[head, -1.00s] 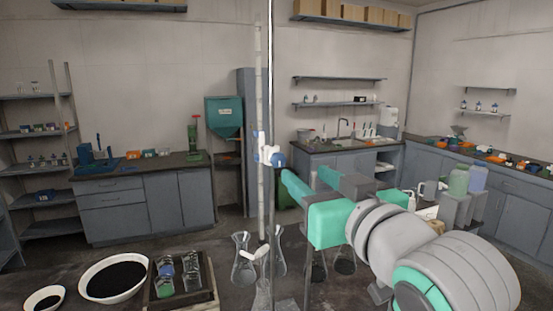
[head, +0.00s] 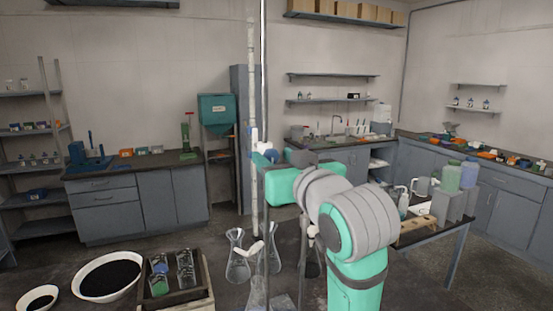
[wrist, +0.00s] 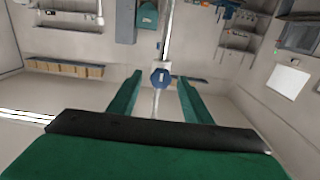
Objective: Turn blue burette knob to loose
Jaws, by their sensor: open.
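The burette (head: 251,90) is a tall, thin clear tube on an upright stand rod (head: 264,60) left of my arm in the head view. A white clamp holds it, with a blue knob (head: 271,156) on its right side. In the wrist view the blue knob (wrist: 160,78) is a round, faceted piece with a pale mark on its face. It appears between the tips of my two green fingers, with a gap on each side. My gripper (head: 262,163) is open at the knob's height. In the head view its fingertips partly overlap the knob and clamp. A white stopcock (head: 255,246) sits lower on the burette.
Clear flasks (head: 237,258) stand around the burette's lower end. A wooden tray of jars (head: 182,290) and a white bowl of black grains (head: 106,277) lie to the left. A side table with bottles (head: 468,175) stands right of my arm.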

